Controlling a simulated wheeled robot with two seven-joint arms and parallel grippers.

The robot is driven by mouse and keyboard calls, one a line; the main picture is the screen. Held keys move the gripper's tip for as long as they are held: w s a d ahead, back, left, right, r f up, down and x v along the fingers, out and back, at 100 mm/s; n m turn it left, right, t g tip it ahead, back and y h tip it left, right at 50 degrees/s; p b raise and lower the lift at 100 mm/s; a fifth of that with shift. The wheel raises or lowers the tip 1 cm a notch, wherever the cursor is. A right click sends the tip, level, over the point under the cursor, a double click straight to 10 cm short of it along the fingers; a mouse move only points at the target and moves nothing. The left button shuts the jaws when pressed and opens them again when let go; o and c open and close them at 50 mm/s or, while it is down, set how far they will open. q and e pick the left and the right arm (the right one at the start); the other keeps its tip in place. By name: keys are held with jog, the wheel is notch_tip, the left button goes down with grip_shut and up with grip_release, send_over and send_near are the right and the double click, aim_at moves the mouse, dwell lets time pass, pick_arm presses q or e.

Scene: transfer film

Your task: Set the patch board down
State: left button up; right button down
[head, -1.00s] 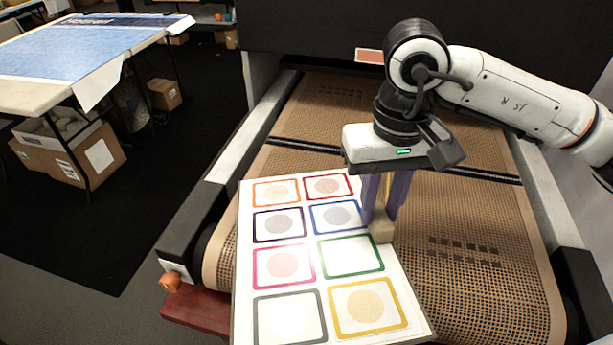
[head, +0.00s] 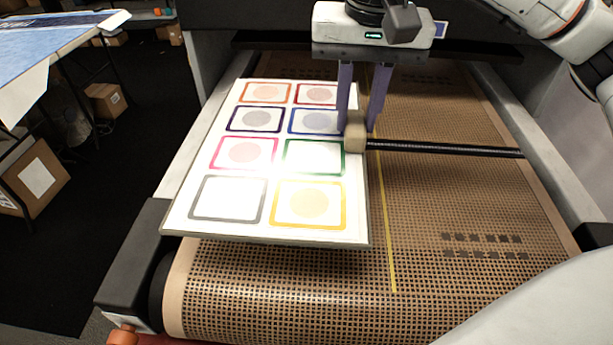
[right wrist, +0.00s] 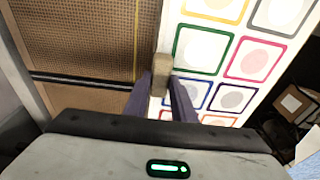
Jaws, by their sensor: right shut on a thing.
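The patch board (head: 250,233) is a white panel with two columns of coloured outlined squares, most with a pale disc inside. The green and grey squares look empty. My right gripper (head: 358,125) is shut on the pale block-shaped handle (head: 355,140) at the board's right edge. The right wrist view also shows the handle (right wrist: 161,68) between the purple fingers and the board (right wrist: 172,22) beside it. The board lies over the left part of the conveyor belt (head: 450,190). I cannot tell whether its underside touches the belt. My left gripper is not in view.
A yellow line (head: 388,240) runs along the belt just right of the board. A black bar (head: 450,149) crosses the belt. A grey rail (head: 205,125) borders the left side. Cardboard boxes (head: 106,100) and a blue-topped table (head: 40,30) stand at left.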

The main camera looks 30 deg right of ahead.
jog(key=shift+f, duration=4.7)
jog(key=c, duration=1.5)
grip_release()
jog(key=shift+r, duration=0.1)
jog(key=r, duration=0.4)
jog(key=s+r, duration=0.1)
jog(key=r, duration=0.3)
jog(key=a+r, duration=0.1)
jog(key=r, duration=0.3)
jog(key=shift+s, duration=0.35)
jog(key=shift+d, duration=0.1)
